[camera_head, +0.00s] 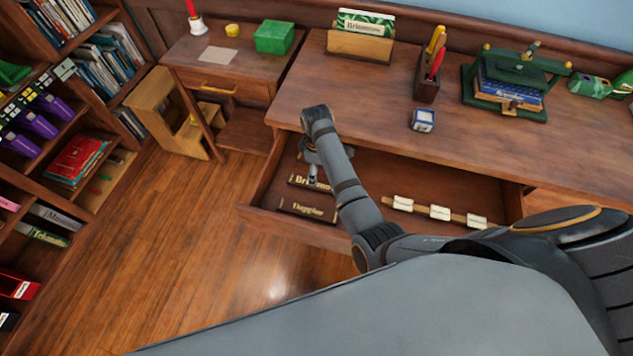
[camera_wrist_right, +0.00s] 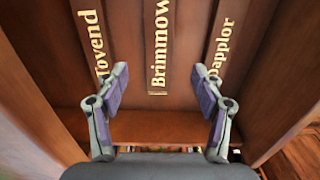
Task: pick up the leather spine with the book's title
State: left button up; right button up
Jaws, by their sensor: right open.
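In the open drawer (camera_head: 375,197) lie dark brown leather spines with gold lettering. In the right wrist view, the "Brimmow" spine (camera_wrist_right: 157,85) is in the middle, the "Tovend" spine (camera_wrist_right: 98,42) to its left and the "Dapplor" spine (camera_wrist_right: 221,48) to its right. The head view shows the "Dapplor" spine (camera_head: 307,209) nearest the drawer front; the "Brimmow" spine is partly covered by my arm. A green and white book (camera_head: 366,23), whose title seems to read Brimmow, stands in a wooden holder on the desk. My right gripper (camera_wrist_right: 160,85) is open and empty above the "Brimmow" spine.
A wooden strip with white labels (camera_head: 440,212) lies in the drawer's right part. The desk (camera_head: 385,100) holds a pen cup (camera_head: 427,82), a small blue-white box (camera_head: 423,120) and a green press (camera_head: 508,100) with a blue book.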

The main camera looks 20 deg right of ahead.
jog(key=f, duration=0.2)
jog(key=shift+w+d+f, duration=0.1)
jog(key=shift+w+f, duration=0.2)
jog(key=shift+f, duration=0.05)
jog(key=shift+s+f, duration=0.15)
jog(key=shift+f, duration=0.65)
notch_tip(320, 180, down, 3)
jog(key=shift+r, duration=0.1)
jog(key=shift+f+b, duration=0.3)
jog(key=shift+f, duration=0.05)
pick_arm(q)
jog(key=shift+w+d+f, duration=0.15)
jog(key=shift+w, duration=0.35)
jog(key=shift+w+d+f, duration=0.1)
jog(key=shift+w, duration=0.35)
pick_arm(e)
jog(key=c, duration=1.1)
